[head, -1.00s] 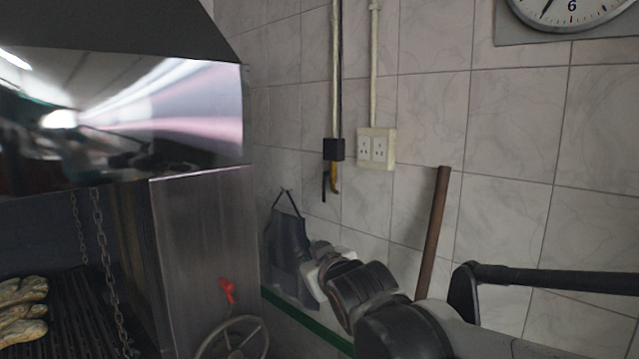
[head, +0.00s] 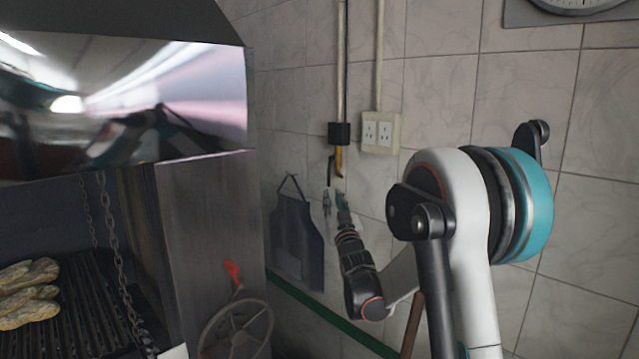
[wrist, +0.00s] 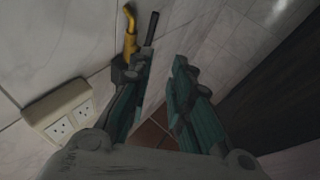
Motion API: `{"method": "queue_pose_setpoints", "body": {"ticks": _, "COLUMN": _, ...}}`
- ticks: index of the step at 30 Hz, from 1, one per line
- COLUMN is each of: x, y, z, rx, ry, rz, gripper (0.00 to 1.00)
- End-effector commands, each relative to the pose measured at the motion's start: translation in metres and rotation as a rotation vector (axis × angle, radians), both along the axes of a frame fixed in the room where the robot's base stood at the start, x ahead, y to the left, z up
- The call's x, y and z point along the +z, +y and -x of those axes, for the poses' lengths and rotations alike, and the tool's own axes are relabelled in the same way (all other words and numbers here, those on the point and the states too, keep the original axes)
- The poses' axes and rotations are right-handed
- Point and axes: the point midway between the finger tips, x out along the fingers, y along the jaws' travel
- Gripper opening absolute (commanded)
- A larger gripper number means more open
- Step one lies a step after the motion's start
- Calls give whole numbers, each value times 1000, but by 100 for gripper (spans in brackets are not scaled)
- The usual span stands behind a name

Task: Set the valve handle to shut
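On the wall, a black block (head: 339,133) sits on a thin vertical pipe, with a curved yellow piece (head: 339,161) hanging below it. In the wrist view the yellow piece (wrist: 130,35) shows at the top, beside a thin black rod (wrist: 152,28). I cannot tell which of these is the valve handle. My gripper (head: 333,200) is raised just below the yellow piece. In the wrist view its two teal fingers (wrist: 162,64) are apart with nothing between them. The rod looks close to the left finger; contact is unclear, and that finger partly hides the block.
A double socket (head: 380,132) is on the wall right of the block. A dark apron (head: 297,240) hangs left of my arm. The metal grill housing (head: 200,220) stands left, with a handwheel (head: 236,330) and red grip (head: 232,270). A brown pole (head: 412,325) stands behind my arm.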

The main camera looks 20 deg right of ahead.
Motion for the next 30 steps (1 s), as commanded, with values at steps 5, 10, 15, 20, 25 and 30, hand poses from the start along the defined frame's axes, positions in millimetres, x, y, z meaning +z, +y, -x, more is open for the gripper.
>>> {"method": "queue_pose_setpoints", "body": {"ticks": 5, "x": -22, "y": -20, "z": -8, "rx": -5, "ry": -45, "rz": -25, "gripper": 19}}
{"method": "queue_pose_setpoints", "body": {"ticks": 10, "x": -24, "y": -25, "z": -14, "rx": -5, "ry": -56, "rz": -31, "gripper": 19}}
{"method": "queue_pose_setpoints", "body": {"ticks": 15, "x": -16, "y": -29, "z": -34, "rx": -4, "ry": -55, "rz": -32, "gripper": 19}}
{"method": "queue_pose_setpoints", "body": {"ticks": 20, "x": -4, "y": -36, "z": -62, "rx": -4, "ry": -55, "rz": -31, "gripper": 19}}
{"method": "queue_pose_setpoints", "body": {"ticks": 25, "x": 9, "y": -43, "z": -92, "rx": -4, "ry": -55, "rz": -30, "gripper": 19}}
{"method": "queue_pose_setpoints", "body": {"ticks": 30, "x": 19, "y": -49, "z": -116, "rx": -4, "ry": -55, "rz": -30, "gripper": 19}}
